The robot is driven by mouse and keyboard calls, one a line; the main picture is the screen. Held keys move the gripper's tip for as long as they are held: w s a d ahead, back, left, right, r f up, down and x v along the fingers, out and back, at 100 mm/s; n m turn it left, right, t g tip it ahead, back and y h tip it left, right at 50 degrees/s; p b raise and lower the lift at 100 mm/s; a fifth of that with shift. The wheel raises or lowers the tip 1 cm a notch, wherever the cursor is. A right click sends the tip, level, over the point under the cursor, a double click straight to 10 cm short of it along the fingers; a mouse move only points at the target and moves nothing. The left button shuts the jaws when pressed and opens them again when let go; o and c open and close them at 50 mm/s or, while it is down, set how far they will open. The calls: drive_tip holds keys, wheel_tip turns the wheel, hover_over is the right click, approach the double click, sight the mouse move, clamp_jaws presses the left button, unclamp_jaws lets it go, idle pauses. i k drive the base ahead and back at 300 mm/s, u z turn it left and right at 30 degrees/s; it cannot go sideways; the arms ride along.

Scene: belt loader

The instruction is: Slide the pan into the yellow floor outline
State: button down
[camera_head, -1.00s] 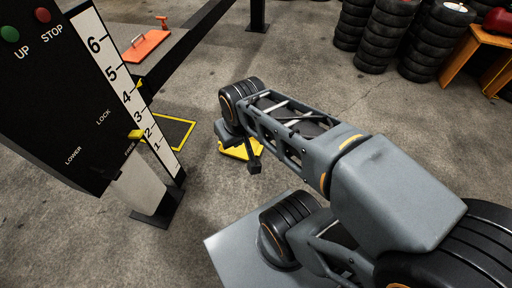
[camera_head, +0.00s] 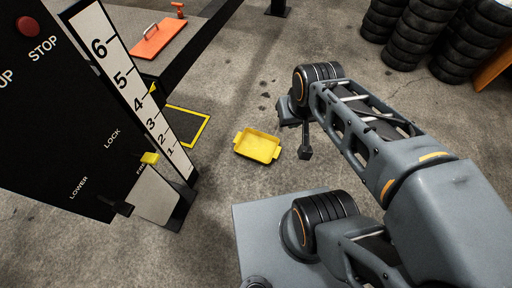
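The yellow pan (camera_head: 258,144) lies on the concrete floor, now in full view, with a tab at each end. The yellow floor outline (camera_head: 203,129) is to the pan's left and slightly farther back, partly hidden behind the scale post. The pan is outside the outline, with a strip of bare floor between them. My gripper (camera_head: 304,153) hangs down to the right of the pan, apart from it in the picture. It is small and dark, and its fingers cannot be made out.
A black control panel (camera_head: 60,120) with a numbered scale (camera_head: 120,75) and yellow pointer stands at left. An orange plate (camera_head: 158,39) with a handle lies on a platform behind. Tire stacks (camera_head: 410,40) stand at back right. The floor around the pan is mostly clear.

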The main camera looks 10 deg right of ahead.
sight(258, 146)
drive_tip(key=u, duration=0.05)
drive_tip(key=k, duration=0.55)
drive_tip(key=z, duration=0.4)
drive_tip(key=i, duration=1.45)
drive_tip(key=u, duration=0.55)
